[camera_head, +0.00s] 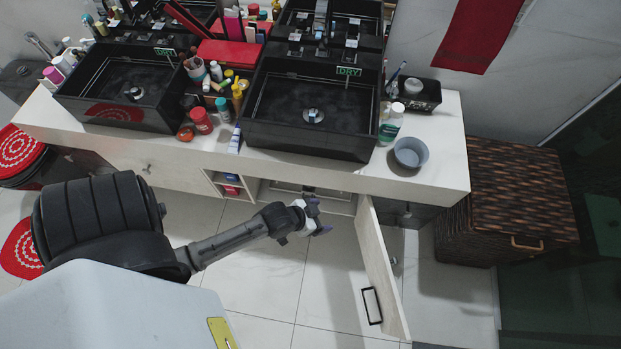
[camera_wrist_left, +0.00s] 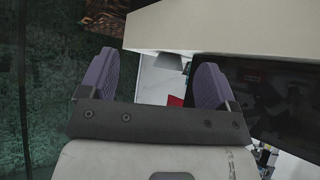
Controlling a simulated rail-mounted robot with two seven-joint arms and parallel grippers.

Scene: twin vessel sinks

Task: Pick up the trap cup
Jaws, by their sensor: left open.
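I cannot make out the trap cup for certain in either view. The cabinet under the right sink is open, and its inside (camera_head: 310,196) is partly hidden by my gripper. My left gripper (camera_head: 318,217) is in front of this opening, below the counter and left of the open door (camera_head: 380,265). Its purple fingers also show in the left wrist view (camera_wrist_left: 154,82), spread wide with nothing between them. My right gripper is not in view.
Two black vessel sinks, left (camera_head: 122,118) and right (camera_head: 290,135), stand on the white counter (camera_head: 435,165). A grey bowl (camera_head: 410,153) sits near its right end. A woven hamper (camera_head: 510,205) stands right of the door. The tiled floor before the cabinet (camera_head: 260,290) is clear.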

